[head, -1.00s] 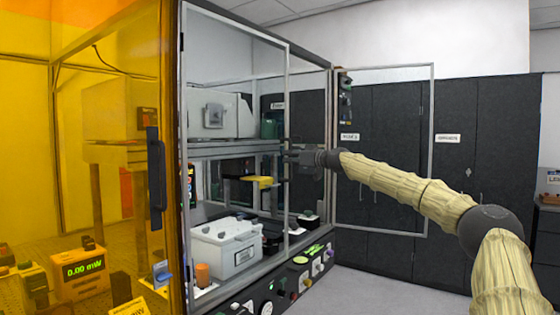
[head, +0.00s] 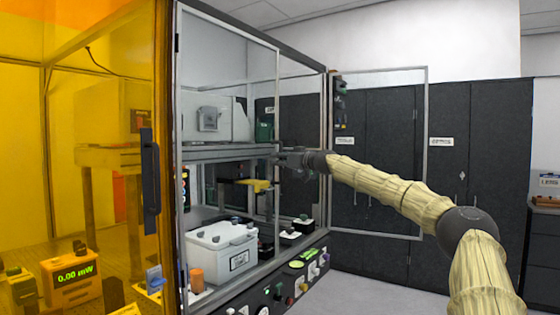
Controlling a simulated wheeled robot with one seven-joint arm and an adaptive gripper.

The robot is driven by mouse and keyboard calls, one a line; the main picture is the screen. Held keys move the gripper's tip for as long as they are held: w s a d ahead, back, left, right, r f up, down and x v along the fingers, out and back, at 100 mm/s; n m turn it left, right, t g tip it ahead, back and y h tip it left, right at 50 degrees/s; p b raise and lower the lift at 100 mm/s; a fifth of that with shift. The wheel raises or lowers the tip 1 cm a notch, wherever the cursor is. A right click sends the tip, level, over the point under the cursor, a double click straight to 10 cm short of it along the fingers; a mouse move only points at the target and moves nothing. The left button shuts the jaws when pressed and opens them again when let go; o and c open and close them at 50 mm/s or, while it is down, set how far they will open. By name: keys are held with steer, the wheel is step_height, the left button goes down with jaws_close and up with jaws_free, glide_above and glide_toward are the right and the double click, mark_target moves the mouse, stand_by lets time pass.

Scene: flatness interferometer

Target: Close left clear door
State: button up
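The left clear door (head: 229,25) is a transparent panel in a thin grey frame on the front of the dark-framed cabinet. Its hinge side is at the left, beside the amber panel. Its free upright edge (head: 278,110) stands close to the middle of the cabinet front; I cannot tell how much gap is left behind it. My gripper (head: 281,159) is at that free edge, about mid-height, reaching in from the right. It is small and dark against the cabinet interior. I cannot tell whether its fingers are apart or touching the frame.
The right clear door (head: 423,150) stands swung open to the right, with my arm crossing in front of it. A white box (head: 222,247) and the yellow-topped part are inside the cabinet. Knobs (head: 290,300) line its lower front. An amber enclosure (head: 100,120) fills the left.

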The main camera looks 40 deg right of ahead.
steer(key=shift+s+d+f, duration=0.15)
steer(key=shift+s+d, duration=0.05)
steer(key=s+d, duration=0.1)
steer(key=s, duration=1)
steer(key=shift+s+d, duration=0.3)
steer(key=shift+s, duration=0.05)
stand_by(0.6)
stand_by(0.7)
